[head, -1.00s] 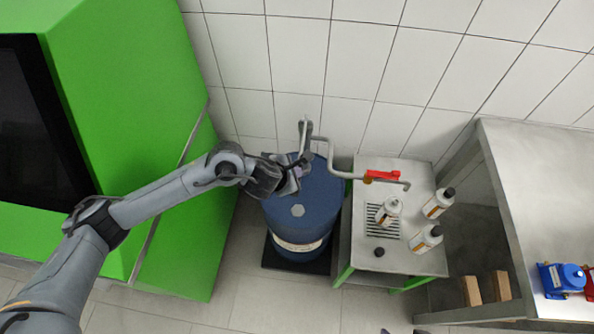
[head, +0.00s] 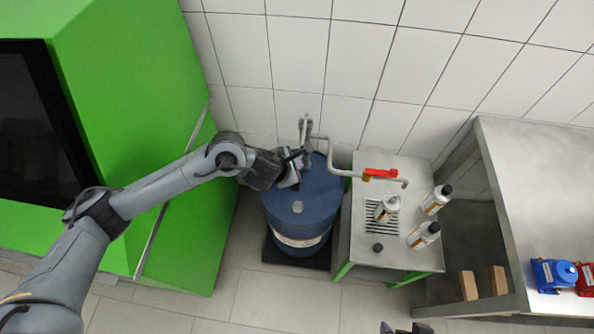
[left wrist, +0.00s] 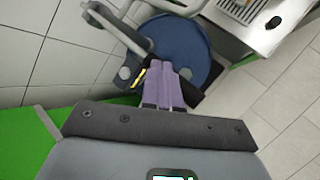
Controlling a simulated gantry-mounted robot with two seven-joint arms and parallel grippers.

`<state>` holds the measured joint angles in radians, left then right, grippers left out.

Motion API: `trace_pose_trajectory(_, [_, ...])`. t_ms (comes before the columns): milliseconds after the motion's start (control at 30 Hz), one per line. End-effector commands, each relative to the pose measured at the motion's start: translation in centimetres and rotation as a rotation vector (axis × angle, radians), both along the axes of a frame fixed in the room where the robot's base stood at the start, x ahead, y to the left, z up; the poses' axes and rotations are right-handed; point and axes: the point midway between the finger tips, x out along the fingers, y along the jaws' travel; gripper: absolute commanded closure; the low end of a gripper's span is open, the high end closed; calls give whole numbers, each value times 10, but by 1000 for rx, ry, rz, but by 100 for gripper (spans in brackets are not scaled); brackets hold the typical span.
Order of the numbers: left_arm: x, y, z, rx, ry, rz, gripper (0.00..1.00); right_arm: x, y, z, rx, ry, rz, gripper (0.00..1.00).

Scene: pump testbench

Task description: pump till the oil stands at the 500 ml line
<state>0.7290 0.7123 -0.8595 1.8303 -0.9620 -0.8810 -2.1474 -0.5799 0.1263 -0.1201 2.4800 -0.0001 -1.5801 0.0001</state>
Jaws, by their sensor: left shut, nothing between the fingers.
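The blue oil drum (head: 318,200) stands on the floor with a grey hand pump and its upright lever (head: 304,128) on top. A grey pipe (head: 335,165) runs from the pump to a red-handled valve (head: 380,173) and spout over the small table. A white bottle (head: 387,208) stands upright on the drain grate near the spout; its oil level cannot be made out. My left gripper (head: 300,158) is shut and empty, close beside the pump. Its purple fingers show in the left wrist view (left wrist: 165,84), in front of the drum. My right gripper (head: 407,329) barely shows at the bottom edge.
A green machine (head: 150,80) is at left. A steel bench (head: 540,190) at right carries blue and red devices (head: 555,275).

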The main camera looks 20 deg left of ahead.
Motion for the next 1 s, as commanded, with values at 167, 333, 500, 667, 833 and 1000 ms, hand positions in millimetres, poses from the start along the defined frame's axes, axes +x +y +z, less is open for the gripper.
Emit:
trace_pose_trajectory(167, [1,0,12,0,-1,-1,100,0,0,9,0,0,0,0])
trace_pose_trajectory(333, [3,0,28,-1,0,0,100,0,0,22,1,0,-1,0])
trace_pose_trajectory(500, [4,1,44,0,-1,-1,100,0,1,33,4,1,-3,0])
trace_pose_trajectory(667, [5,1,50,0,0,0,100,0,2,37,8,0,-6,0])
trace_pose_trajectory(833, [5,1,49,-1,0,1,100,0,2,37,11,1,-7,0])
trace_pose_trajectory(1000, [5,1,49,0,0,0,100,0,2,36,9,0,-6,0])
